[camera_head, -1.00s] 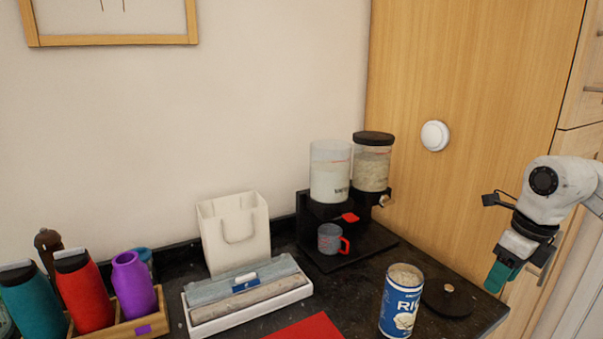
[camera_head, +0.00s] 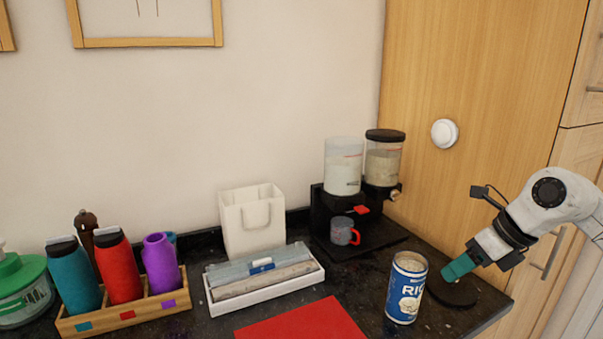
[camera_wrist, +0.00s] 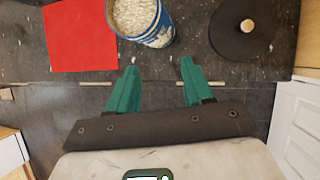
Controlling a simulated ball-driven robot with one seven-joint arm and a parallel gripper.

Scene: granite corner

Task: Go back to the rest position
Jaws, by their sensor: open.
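My gripper (camera_head: 448,274) is at the right of the head view, beside the blue rice can and over or near the black lid. In the wrist view its two green fingers (camera_wrist: 156,82) are apart with nothing between them. The open rice can (camera_head: 406,287) stands upright on the dark counter, full of white grains. It also shows in the wrist view (camera_wrist: 158,36), beyond the fingertips and apart from them. The round black lid with a light knob (camera_wrist: 243,32) lies flat on the counter, partly hidden by my gripper in the head view.
A red mat (camera_head: 305,322) lies left of the can. Behind stand a black dispenser (camera_head: 330,212) with two grain containers, a grey mug (camera_head: 341,231), a white tray (camera_head: 262,292), a white bag (camera_head: 252,222) and a wooden bottle rack (camera_head: 124,318). The counter's front edge (camera_wrist: 195,84) is near my fingers.

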